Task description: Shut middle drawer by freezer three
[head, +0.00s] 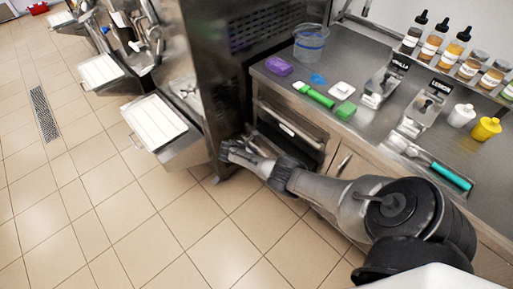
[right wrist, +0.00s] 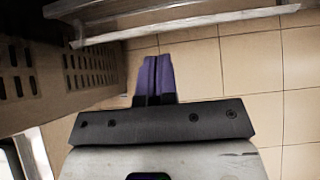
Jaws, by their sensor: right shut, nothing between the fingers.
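A drawer unit stands under the counter beside the tall steel freezer (head: 215,60). An upper drawer front (head: 290,128) with a pale label or handle shows in the head view. The lower fronts are largely hidden behind my right arm, so I cannot tell how far the middle drawer stands out. My right gripper (head: 230,152) is low beside the freezer's base, left of the drawer unit. In the right wrist view its fingers (right wrist: 154,78) are together and empty, with floor tiles behind them. A metal edge (right wrist: 190,34) crosses the top of that view. My left gripper is out of view.
The counter (head: 345,65) holds a clear tub (head: 310,42), scoops, metal label stands and several bottles. Freezer trays (head: 153,122) jut out at left. A slotted panel (right wrist: 90,68) is close at left in the wrist view. The tiled floor (head: 100,215) is clear.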

